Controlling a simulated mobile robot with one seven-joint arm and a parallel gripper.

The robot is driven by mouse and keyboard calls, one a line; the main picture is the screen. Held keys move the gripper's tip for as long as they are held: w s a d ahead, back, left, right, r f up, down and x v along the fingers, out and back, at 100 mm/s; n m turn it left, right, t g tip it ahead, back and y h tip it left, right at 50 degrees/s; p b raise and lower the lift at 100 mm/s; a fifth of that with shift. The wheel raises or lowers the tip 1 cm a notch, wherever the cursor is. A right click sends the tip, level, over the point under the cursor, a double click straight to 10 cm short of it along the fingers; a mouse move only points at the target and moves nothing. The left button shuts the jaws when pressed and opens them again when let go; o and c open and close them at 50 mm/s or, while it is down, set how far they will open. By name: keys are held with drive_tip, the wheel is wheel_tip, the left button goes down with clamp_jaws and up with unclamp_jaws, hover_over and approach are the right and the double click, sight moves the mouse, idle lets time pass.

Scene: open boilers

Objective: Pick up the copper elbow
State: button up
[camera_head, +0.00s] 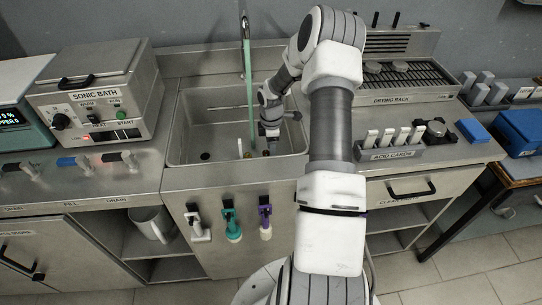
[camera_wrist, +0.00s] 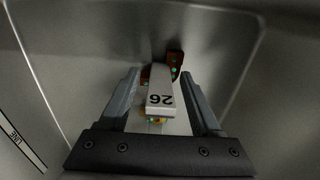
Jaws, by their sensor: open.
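The copper elbow (camera_wrist: 175,62) appears as a brown, bent piece with green spots, low in the sink in the wrist view. A white tag-like piece numbered 26 (camera_wrist: 160,92) covers part of it, so its full shape is hidden. My gripper (camera_wrist: 160,75) is open, with one finger on each side of the white piece and brown parts showing near the fingertips. I cannot tell whether the fingers touch anything. In the head view my gripper (camera_head: 271,143) reaches down into the sink, and the elbow is not clear there.
The steel sink (camera_head: 190,115) has walls close around my gripper. A greenish vertical column (camera_head: 249,90) stands under the tap just left of my wrist. A small white upright piece (camera_head: 240,147) is in the sink. The acid cards rack (camera_head: 390,153) and drying rack (camera_head: 410,78) stand right.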

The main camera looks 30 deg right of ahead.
drive_tip(key=shift+r, duration=0.1)
clamp_jaws()
idle(0.3)
